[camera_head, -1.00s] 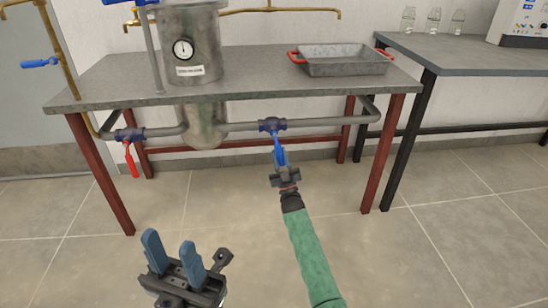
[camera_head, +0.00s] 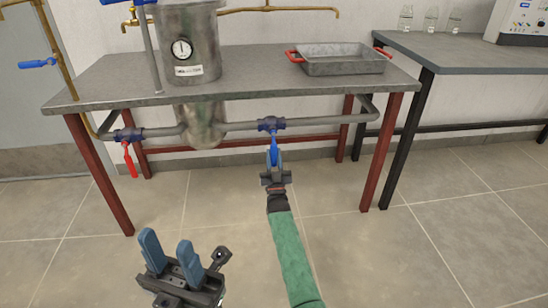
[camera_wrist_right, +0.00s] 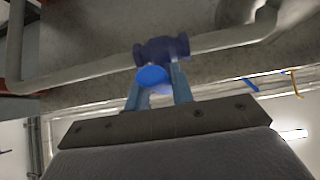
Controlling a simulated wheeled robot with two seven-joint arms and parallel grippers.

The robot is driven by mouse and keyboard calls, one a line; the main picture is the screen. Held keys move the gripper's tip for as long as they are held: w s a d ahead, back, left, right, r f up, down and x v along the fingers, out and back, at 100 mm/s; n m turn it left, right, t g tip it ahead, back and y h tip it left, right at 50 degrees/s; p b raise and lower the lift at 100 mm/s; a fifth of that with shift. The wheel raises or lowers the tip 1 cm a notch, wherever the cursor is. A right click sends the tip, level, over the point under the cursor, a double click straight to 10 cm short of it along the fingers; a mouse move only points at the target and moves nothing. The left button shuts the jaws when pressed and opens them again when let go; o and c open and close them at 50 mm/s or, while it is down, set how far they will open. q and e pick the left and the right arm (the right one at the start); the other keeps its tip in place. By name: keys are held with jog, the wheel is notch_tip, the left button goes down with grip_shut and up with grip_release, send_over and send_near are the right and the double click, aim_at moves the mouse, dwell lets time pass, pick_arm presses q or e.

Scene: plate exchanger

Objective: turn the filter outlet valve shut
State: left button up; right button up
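A valve with a blue handle (camera_head: 272,152) sits on the grey pipe under the table, right of the metal filter vessel (camera_head: 189,40). Its handle points down and toward me. My right gripper (camera_head: 274,163) has its fingers on both sides of this handle and appears shut on it. In the right wrist view, the blue handle (camera_wrist_right: 152,76) lies between the fingers below the dark blue valve body (camera_wrist_right: 161,48). A second valve with a red handle (camera_head: 130,160) hangs down at the left. My left gripper (camera_head: 167,255) is open and empty at the lower left.
The table (camera_head: 110,80) stands above the pipe, its red legs (camera_head: 389,155) on either side. A grey tray (camera_head: 342,64) with red handles rests on top. A darker table (camera_head: 470,58) with glassware stands at the right. The floor in front is clear.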

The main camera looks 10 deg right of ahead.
jog(key=o, duration=0.4)
jog(key=shift+a, duration=0.1)
jog(key=p+v, duration=0.1)
jog(key=v, duration=0.6)
jog(key=shift+s+f+p, duration=0.3)
